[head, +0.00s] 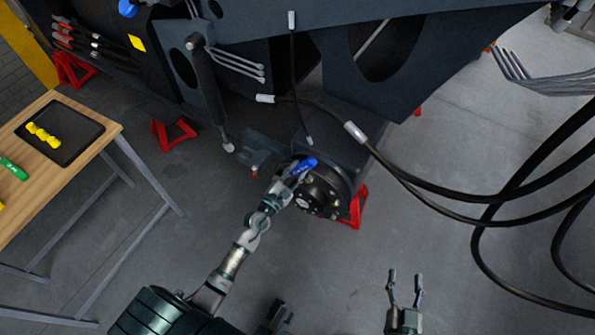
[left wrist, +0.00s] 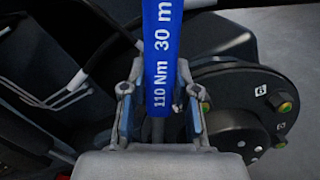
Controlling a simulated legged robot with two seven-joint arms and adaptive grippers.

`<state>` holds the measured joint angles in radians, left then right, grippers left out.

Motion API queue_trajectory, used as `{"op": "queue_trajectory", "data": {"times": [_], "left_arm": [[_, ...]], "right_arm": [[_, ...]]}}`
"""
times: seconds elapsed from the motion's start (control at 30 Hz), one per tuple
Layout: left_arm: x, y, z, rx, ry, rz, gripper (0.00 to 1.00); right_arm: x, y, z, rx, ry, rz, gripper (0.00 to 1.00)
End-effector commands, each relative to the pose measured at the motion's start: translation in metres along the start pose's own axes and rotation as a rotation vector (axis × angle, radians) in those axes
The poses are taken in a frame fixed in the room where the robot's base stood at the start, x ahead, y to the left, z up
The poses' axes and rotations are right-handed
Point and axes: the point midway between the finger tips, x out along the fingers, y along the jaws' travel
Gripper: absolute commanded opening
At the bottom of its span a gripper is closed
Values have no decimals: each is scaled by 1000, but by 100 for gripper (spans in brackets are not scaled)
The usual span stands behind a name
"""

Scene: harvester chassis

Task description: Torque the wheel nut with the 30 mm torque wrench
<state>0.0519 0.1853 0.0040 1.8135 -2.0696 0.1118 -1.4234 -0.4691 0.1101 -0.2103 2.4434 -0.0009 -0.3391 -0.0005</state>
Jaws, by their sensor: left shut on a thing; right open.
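The blue torque wrench (left wrist: 159,62) carries white lettering "110 Nm" and "30 m", the rest cut off. It also shows in the head view (head: 303,166). My left gripper (head: 292,176) is shut on the wrench, and its fingers (left wrist: 155,105) stand on either side of it. The black wheel hub (head: 325,188) is just right of the wrench. I cannot tell whether the wrench touches a nut. My right gripper (head: 405,287) is open and empty above the floor.
The dark chassis (head: 310,70) fills the upper part of the head view. Black hoses (head: 430,190) loop down at the right. Red stands (head: 356,207) support the chassis. A wooden table (head: 75,180) with a black tray (head: 75,150) stands at left. Floor around my right gripper is clear.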

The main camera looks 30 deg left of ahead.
Motion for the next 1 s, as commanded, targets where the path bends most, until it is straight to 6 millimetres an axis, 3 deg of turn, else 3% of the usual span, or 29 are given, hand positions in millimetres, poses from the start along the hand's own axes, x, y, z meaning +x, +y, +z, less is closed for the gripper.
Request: {"op": "queue_trajectory", "data": {"times": [0.1,0.5,1.0], "left_arm": [[1,21,3,-86,-4,13,0],[0,62,-7,-325,-5,31,0],[-3,110,-34,-624,-4,58,0]], "right_arm": [[0,0,-9,-2,8,0,57],[0,0,-16,-3,13,0,57],[0,0,-7,-1,6,0,57]]}}
